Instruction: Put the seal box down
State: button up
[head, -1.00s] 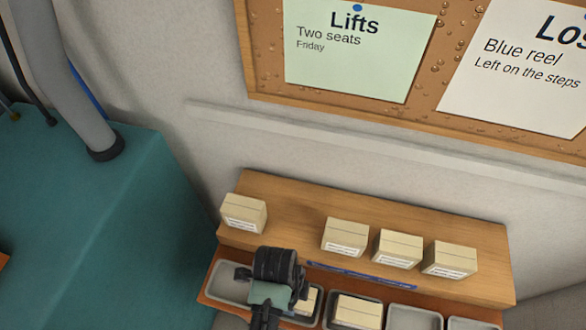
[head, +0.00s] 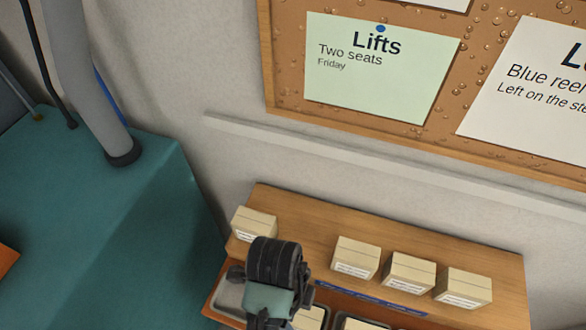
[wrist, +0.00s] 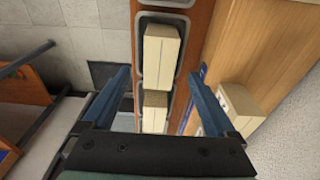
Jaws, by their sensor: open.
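Which box is the seal box I cannot tell, as the labels are too small to read. One cream box (wrist: 154,108) sits in a grey tray on the lower shelf, between and beyond my fingers; it also shows in the head view (head: 309,318), partly hidden by my gripper. Another cream box (wrist: 162,55) lies in the neighbouring tray. My gripper (wrist: 162,72) is open, with its two blue fingers apart and nothing held between them. In the head view my gripper (head: 268,290) is over the left end of the lower shelf, its fingertips hidden.
The upper wooden shelf (head: 310,225) carries several cream boxes, one (head: 254,224) at its left end, close to my gripper. A blue label strip (head: 370,297) runs along its front. An empty-looking tray (head: 229,297) is left of my gripper. A teal surface (head: 110,220) stands left.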

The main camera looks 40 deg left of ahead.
jog(key=shift+a+r+p, duration=0.2)
jog(key=shift+r+p, duration=0.9)
jog(key=shift+r, duration=0.7)
jog(key=w+d+r+n+t+y, duration=0.1)
jog(key=w+r+n+t, duration=0.4)
jog(key=w+r, duration=0.75)
jog(key=w+d+r+n+t+y, duration=0.1)
jog(key=w+r+n+t+y, duration=0.1)
jog(key=w+r+t, duration=1)
jog(key=s+d+r+n+t, duration=0.1)
jog(key=d+r+n, duration=0.1)
jog(key=r, duration=0.8)
jog(key=s+d+r+n+t, duration=0.1)
jog(key=d+r+n, duration=0.1)
jog(key=r, duration=0.8)
jog(key=s+d+r+n+t, duration=0.2)
jog(key=s+r+t, duration=0.2)
jog(key=r, duration=0.5)
jog(key=s+d+r+n+t+h, duration=0.1)
jog(key=s+d+r+t, duration=0.2)
jog(key=s+r, duration=0.4)
notch_tip(320, 180, up, 3)
jog(key=shift+s+r+n+t+h, duration=0.2)
jog(key=shift+n+t+h, duration=0.1)
jog(key=shift+n+t, duration=0.15)
